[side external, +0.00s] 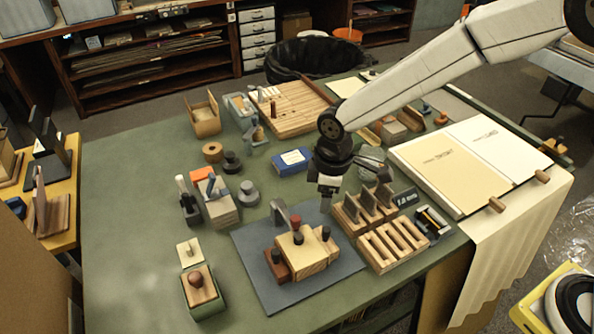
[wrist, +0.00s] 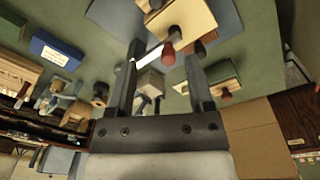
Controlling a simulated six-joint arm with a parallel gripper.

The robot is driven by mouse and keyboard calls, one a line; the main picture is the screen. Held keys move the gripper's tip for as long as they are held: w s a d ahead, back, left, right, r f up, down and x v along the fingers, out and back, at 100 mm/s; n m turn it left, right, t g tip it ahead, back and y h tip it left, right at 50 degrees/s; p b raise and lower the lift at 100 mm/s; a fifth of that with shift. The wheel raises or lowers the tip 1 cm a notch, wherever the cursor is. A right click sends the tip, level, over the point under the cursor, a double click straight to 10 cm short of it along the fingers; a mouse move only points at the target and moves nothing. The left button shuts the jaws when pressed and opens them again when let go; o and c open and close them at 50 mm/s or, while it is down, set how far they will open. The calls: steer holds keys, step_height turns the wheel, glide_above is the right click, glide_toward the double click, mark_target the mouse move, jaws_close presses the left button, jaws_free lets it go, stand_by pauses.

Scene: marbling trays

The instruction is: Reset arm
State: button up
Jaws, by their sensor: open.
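My gripper (side external: 326,205) hangs from the arm above the green table, close to the right rear edge of the grey mat. Its jaws are open and nothing shows between them. In the wrist view the two fingers (wrist: 164,50) stand apart. A pale wooden block (side external: 302,255) with dark and red knobs sits on the grey mat (side external: 255,270), in front of and below my gripper. The block also shows at the top of the wrist view (wrist: 185,22).
Slotted wooden racks (side external: 395,243) stand close on the right. A blue box (side external: 293,160) lies behind my gripper. An open book (side external: 465,160) lies at the right. A green box with a knob (side external: 202,290) stands front left. The table's left part is clear.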

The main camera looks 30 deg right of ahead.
steer(key=s+d+r+m+t, duration=0.1)
steer(key=s+d+m, duration=0.4)
steer(key=d, duration=0.5)
steer(key=s+d+r+m, duration=0.2)
steer(key=s+d+m, duration=0.4)
steer(key=s+d, duration=0.2)
steer(key=shift+s+d+r+t, duration=0.35)
steer(key=shift+d+r+t, duration=0.05)
steer(key=shift+d, duration=0.55)
